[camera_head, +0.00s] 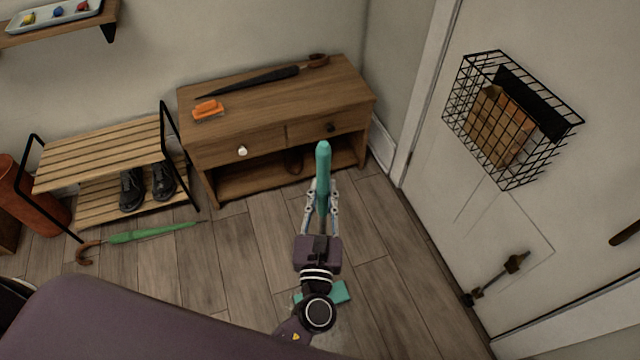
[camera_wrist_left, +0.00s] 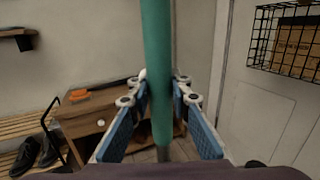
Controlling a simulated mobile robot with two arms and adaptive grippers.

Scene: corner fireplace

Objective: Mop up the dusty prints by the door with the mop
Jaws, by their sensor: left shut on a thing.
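My left gripper (camera_head: 322,198) is shut on the teal handle of the mop (camera_head: 323,160), which stands roughly upright between the fingers. The handle also shows in the left wrist view (camera_wrist_left: 157,70), running down between the blue finger pads (camera_wrist_left: 160,130). The mop's teal head (camera_head: 340,292) shows on the floor, partly hidden under my left wrist. A pale smudged patch of dusty prints (camera_head: 325,338) shows on the floor by the mop head, mostly covered by my arm. The white door (camera_head: 455,210) is at the right. My right gripper is not in view.
A wooden console table (camera_head: 240,120) holds a black umbrella (camera_head: 250,82) and an orange item (camera_head: 208,110). A slatted shoe rack (camera_head: 100,155) holds black shoes. A green umbrella (camera_head: 150,233) lies on the floor. A wire basket (camera_head: 505,120) hangs on the door. Floor right of the mop is clear.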

